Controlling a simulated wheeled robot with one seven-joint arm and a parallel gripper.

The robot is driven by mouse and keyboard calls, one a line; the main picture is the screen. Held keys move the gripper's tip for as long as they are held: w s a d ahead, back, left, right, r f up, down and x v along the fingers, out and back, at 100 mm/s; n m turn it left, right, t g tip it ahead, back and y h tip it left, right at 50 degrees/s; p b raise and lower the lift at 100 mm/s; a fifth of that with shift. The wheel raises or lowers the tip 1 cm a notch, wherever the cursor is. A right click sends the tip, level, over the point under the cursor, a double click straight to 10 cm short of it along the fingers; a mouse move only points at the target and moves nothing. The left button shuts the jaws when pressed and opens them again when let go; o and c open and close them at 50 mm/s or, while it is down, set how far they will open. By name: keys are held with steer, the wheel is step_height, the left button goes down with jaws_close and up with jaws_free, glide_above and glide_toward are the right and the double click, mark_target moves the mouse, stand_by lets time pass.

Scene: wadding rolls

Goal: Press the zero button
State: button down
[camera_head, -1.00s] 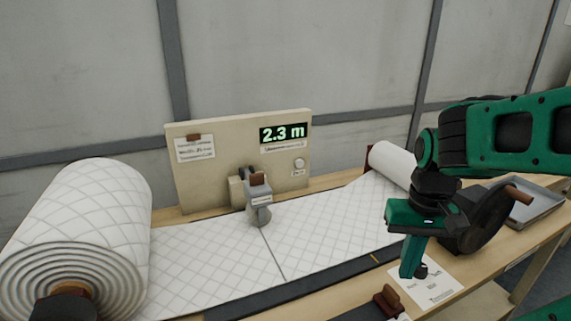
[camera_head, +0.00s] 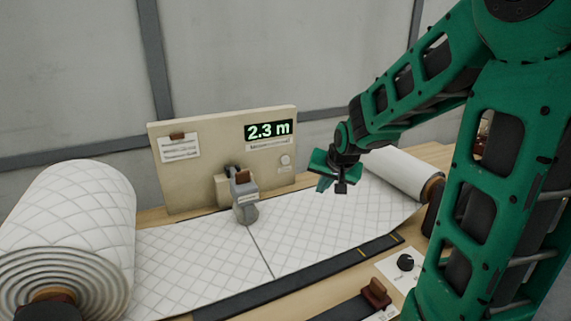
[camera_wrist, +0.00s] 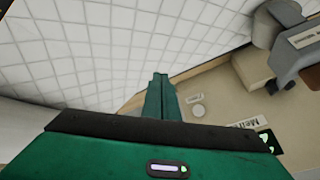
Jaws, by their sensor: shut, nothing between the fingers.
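A beige panel (camera_head: 205,180) stands upright at the back of the bench. Its lit display (camera_head: 268,131) reads 2.3 m. A small round white button (camera_head: 285,160) sits below the display near the panel's right edge, with a small label under it. The button also shows in the wrist view (camera_wrist: 198,110), just right of my fingertips. My gripper (camera_head: 331,188) is shut and empty, above the quilted wadding and to the right of the panel, apart from the button. In the wrist view its fingers (camera_wrist: 160,88) lie together.
A large wadding roll (camera_head: 75,215) stands at the left and a smaller roll (camera_head: 400,172) at the right, with the quilted sheet (camera_head: 320,225) between them. A grey counter device (camera_head: 244,200) rests on the sheet before the panel. A brown-handled tool (camera_head: 376,292) lies at the front edge.

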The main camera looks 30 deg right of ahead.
steer(key=w+a+t, duration=0.1)
steer(key=w+t, duration=0.1)
steer(key=w, duration=0.5)
steer(key=shift+w+a+r+m, duration=0.15)
steer(key=shift+a+m, duration=0.25)
steer(key=w, duration=0.8)
steer(key=shift+w, duration=0.35)
steer(key=shift+w+r, duration=0.1)
steer(key=shift+w, duration=0.75)
stand_by(2.2)
stand_by(0.4)
steer(key=shift+s, duration=0.9)
steer(key=shift+s, duration=0.1)
steer(key=shift+s, duration=2.4)
